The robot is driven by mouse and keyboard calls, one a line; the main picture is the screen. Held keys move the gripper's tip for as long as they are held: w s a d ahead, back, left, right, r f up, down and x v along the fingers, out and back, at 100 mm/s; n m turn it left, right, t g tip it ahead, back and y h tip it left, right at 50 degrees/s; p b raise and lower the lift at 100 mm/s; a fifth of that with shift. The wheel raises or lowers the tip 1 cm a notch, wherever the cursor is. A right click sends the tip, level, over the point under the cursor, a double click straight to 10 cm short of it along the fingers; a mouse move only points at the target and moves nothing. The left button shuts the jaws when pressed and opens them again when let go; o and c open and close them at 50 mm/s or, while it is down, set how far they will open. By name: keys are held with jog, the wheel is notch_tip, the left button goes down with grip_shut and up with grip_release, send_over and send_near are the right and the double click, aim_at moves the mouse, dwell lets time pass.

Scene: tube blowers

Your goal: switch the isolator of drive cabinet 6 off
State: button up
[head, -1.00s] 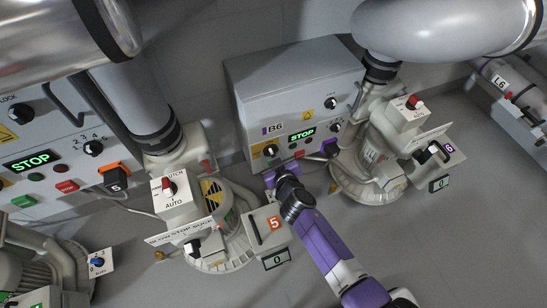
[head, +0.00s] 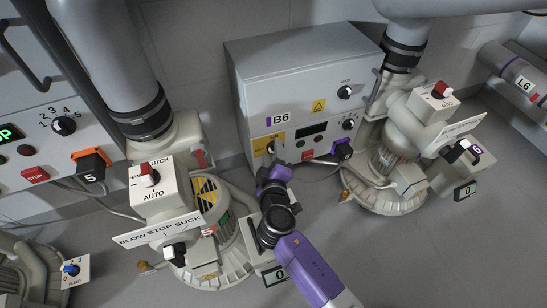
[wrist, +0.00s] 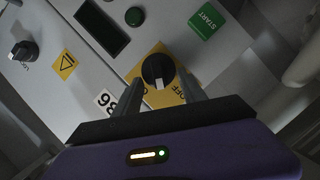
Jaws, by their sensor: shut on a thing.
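Drive cabinet 6 (head: 300,85) is the grey box labelled B6. Its isolator is a round black knob (wrist: 157,69) on a yellow plate (head: 257,147), low on the left of the front. In the wrist view my gripper (wrist: 158,82) has one finger on each side of the knob and is shut on it. A white mark shows on the knob, between the fingers. An OFF marking is on the plate; its other lettering is partly hidden. The cabinet's display (head: 313,128) is dark; it is also dark in the wrist view (wrist: 101,27).
A blower with a 5 tag (head: 150,190) stands left of my arm. Another blower (head: 395,175) stands right of the cabinet. A purple connector (head: 342,149) sits low on the cabinet's right. Open floor lies at the lower right.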

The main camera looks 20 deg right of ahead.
dwell(0.4)
jog(key=o, duration=1.4)
jog(key=shift+f, duration=0.1)
jog(key=shift+c, duration=0.2)
notch_tip(320, 180, up, 20)
jog(key=p, duration=1)
jog(key=shift+p, duration=0.35)
jog(key=shift+c, duration=0.2)
